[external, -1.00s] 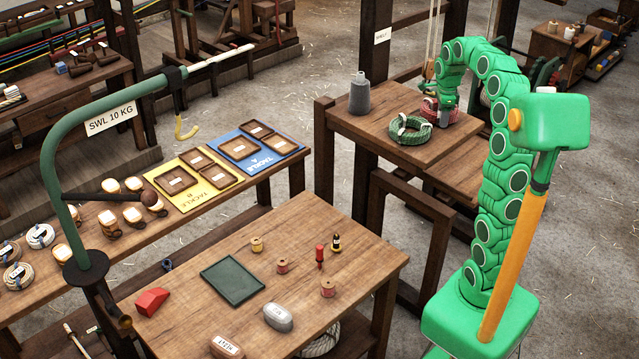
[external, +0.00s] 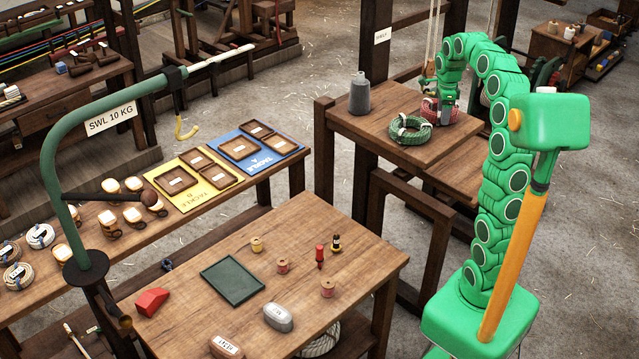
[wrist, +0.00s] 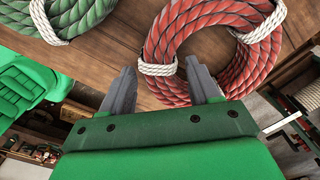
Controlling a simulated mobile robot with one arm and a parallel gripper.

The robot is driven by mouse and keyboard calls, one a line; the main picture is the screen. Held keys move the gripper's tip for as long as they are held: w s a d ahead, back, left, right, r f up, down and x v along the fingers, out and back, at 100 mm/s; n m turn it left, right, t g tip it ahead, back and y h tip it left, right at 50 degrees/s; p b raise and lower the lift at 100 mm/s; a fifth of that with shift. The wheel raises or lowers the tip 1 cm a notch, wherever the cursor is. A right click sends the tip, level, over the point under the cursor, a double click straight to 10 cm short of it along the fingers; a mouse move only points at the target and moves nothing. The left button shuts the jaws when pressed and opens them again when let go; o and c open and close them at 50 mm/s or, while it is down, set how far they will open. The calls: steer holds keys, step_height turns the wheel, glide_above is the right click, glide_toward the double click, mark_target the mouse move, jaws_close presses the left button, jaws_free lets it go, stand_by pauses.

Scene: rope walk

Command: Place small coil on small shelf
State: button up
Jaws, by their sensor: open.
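Two rope coils lie on the wooden stand at the back right: a green coil (external: 409,129) near its front and a red coil (external: 430,109) behind it, partly hidden by my arm. I cannot tell which is the small one. My gripper (external: 444,113) is low over the red coil. In the wrist view my gripper (wrist: 160,82) is open and empty. Its right finger overlaps the near rim of the red coil (wrist: 170,40), which has white bindings. The green coil (wrist: 85,12) is at the upper left, apart from the fingers. I cannot clearly identify the small shelf; a post bears a "SHELF" label (external: 382,36).
A grey bottle (external: 360,94) stands on the same top, left of the coils. A lower wooden surface (external: 470,170) sits beside it. The front bench (external: 185,255) holds a green tray (external: 233,281), spools and weights. Hanging ropes are close behind my wrist.

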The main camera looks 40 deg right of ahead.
step_height(320, 180, up, 10)
steer(key=shift+r, duration=0.2)
stand_by(0.4)
steer(key=s+a+f+n, duration=0.2)
steer(key=a+n, duration=0.2)
steer(key=a, duration=0.2)
steer(key=s+a+f+n, duration=0.3)
steer(key=a+n, duration=0.2)
steer(key=a, duration=0.2)
steer(key=s+a+f+n, duration=0.2)
steer(key=s+a+n, duration=0.1)
steer(key=a, duration=0.4)
steer(key=shift+s+a+f+n+g, duration=0.15)
steer(key=shift+n+g, duration=0.25)
steer(key=shift+n, duration=0.4)
steer(key=s+a+f+n, duration=0.5)
steer(key=s+f+n, duration=0.1)
steer(key=s, duration=0.3)
steer(key=s+a+f+n+g, duration=0.1)
steer(key=s+a+f+n, duration=0.4)
steer(key=s, duration=0.4)
steer(key=shift+s+a+f+n, duration=0.35)
steer(key=shift+f+n, duration=0.55)
steer(key=shift+n, duration=0.3)
